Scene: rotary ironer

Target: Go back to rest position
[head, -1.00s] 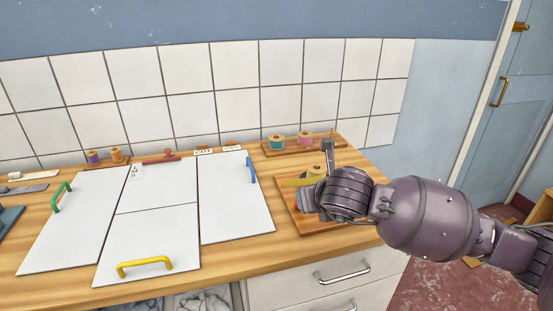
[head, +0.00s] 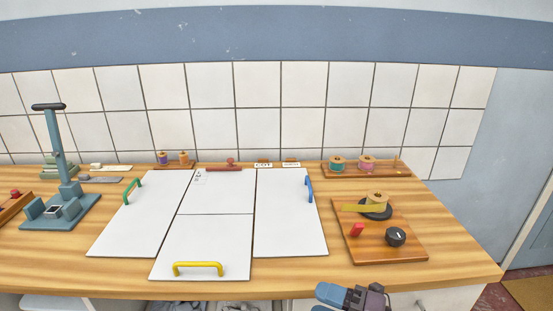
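My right gripper (head: 350,297) shows only in part at the bottom edge of the head view, in front of the counter's front edge. It is clear of everything on the counter, and whether its fingers are open or shut cannot be made out. My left gripper is not in view.
White panels with green (head: 132,191), yellow (head: 198,268) and blue (head: 309,189) handles lie mid-counter. A blue-grey press (head: 60,185) stands at the left. A spool rack (head: 365,170) stands at the back right. The counter (head: 455,257) is bare at its right end.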

